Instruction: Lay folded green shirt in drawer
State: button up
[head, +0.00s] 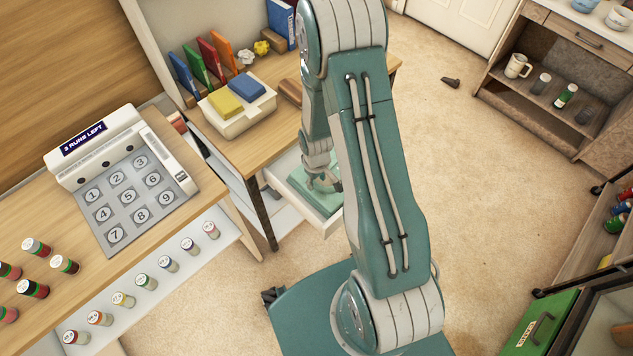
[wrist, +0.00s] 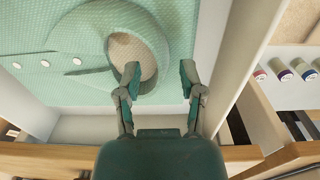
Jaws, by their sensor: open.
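The folded green shirt (head: 312,192) lies in the open white drawer (head: 328,222) under the wooden desk. In the wrist view the shirt (wrist: 60,75) shows its round collar and several white buttons, and it lies flat beyond the fingertips. The drawer's white wall (wrist: 232,75) runs along its right side there. My gripper (head: 322,182) is over the drawer, pointing down. In the wrist view my gripper (wrist: 160,75) has its fingers apart with nothing between them. The left fingertip overlaps the collar edge in the picture; I cannot tell whether it touches. My arm hides the drawer's right part.
A number-pad table (head: 125,198) with several small cylinders stands left. A shelf unit (head: 545,85) stands far right. The carpet between is mostly clear.

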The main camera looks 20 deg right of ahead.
jog(key=s+a+r+m+t, duration=0.1)
jog(key=s+r, duration=0.1)
jog(key=r, duration=1.2)
jog(key=s+a+r+m+t, duration=0.1)
jog(key=s+a+r+t, duration=0.1)
jog(key=r, duration=1.3)
jog(key=s+a+r+m+t, duration=0.2)
jog(key=s+r, duration=0.9)
jog(key=shift+s+t, duration=0.3)
jog(key=shift+s, duration=0.05)
